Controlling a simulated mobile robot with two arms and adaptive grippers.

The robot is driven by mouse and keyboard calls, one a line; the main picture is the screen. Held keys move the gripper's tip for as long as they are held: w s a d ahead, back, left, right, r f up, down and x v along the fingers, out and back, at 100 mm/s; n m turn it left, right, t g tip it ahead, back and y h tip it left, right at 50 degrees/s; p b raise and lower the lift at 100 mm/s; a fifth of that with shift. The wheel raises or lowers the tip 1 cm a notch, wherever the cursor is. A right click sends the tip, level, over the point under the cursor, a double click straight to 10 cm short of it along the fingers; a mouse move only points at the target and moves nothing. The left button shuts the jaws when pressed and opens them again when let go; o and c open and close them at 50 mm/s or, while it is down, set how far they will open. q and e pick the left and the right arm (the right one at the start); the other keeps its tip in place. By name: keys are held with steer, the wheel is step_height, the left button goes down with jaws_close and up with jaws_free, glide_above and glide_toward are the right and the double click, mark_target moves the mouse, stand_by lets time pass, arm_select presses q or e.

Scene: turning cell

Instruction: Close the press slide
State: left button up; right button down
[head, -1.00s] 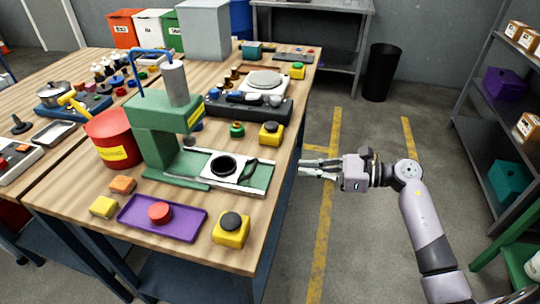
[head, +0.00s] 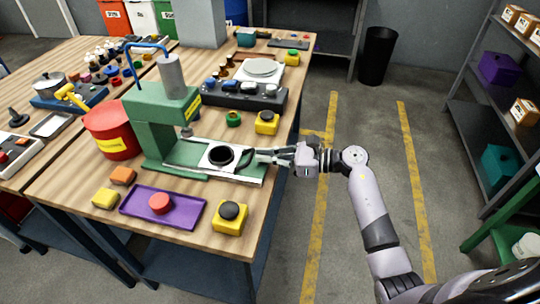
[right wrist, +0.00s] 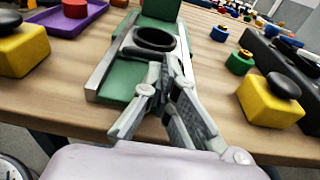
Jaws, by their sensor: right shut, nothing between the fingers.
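The green press (head: 150,115) stands on the wooden bench. Its slide (head: 205,160), a pale plate with a black ring (head: 221,156), sits out to the right of the ram on the green base. A dark handle (head: 246,160) is at the slide's right end. My right gripper (head: 262,156) is shut and empty, its fingertips at the handle end; I cannot tell whether they touch. In the right wrist view the fingers (right wrist: 164,75) point at the slide (right wrist: 128,50) and partly cover its near end. My left gripper is not in view.
A yellow button box (head: 231,217) and a purple tray (head: 183,215) lie in front of the press. Another yellow button box (head: 266,122) and a green ring (head: 233,119) lie behind the slide.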

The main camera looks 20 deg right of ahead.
mark_target(235, 154)
steer(key=b+x, duration=0.2)
steer(key=x, duration=0.2)
steer(key=shift+r, duration=0.15)
steer(key=shift+w+a+r, duration=0.1)
steer(key=shift+w+a, duration=0.1)
steer(key=shift+a, duration=0.05)
steer(key=shift+d, duration=0.15)
